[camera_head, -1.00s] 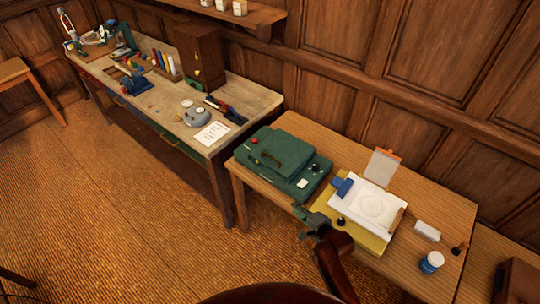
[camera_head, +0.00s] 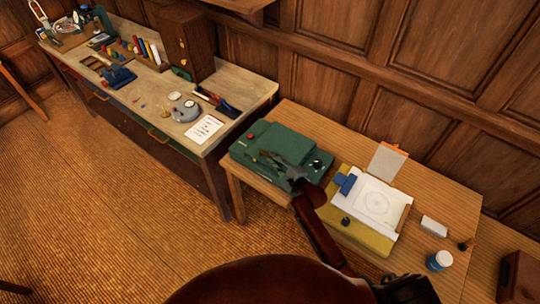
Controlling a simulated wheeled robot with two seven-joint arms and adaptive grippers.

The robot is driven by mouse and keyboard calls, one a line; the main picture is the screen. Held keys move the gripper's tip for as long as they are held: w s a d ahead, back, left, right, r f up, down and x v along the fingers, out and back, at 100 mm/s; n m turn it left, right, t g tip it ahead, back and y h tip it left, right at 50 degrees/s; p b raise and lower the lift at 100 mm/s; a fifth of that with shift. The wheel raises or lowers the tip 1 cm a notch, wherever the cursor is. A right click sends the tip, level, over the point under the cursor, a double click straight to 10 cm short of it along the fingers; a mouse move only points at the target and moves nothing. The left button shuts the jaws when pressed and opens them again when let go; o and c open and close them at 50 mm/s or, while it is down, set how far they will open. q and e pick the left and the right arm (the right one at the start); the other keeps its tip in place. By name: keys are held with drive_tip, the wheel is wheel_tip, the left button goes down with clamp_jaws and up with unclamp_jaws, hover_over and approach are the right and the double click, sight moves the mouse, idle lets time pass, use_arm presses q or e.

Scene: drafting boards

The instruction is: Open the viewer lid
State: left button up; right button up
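The viewer (camera_head: 250,140) is a dark green box with a red knob (camera_head: 250,135) at its left and a dark round knob (camera_head: 317,164) at its right. It stands at the left end of the wooden side table, and its lid looks down. My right gripper (camera_head: 268,158) is over the front right part of the viewer, fingers pointing left, and hides part of the lid. I cannot tell whether it touches the lid or how far its fingers are apart. My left gripper is not in view.
Right of the viewer lie a yellow board (camera_head: 358,234), a white sheet (camera_head: 377,204) with a blue clip (camera_head: 345,183), a white block (camera_head: 433,226) and a white-and-blue jar (camera_head: 439,260). A cluttered workbench (camera_head: 240,92) stands at the left.

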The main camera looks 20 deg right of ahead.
drive_tip(key=x, duration=0.3)
drive_tip(key=shift+s, duration=0.1)
clamp_jaws()
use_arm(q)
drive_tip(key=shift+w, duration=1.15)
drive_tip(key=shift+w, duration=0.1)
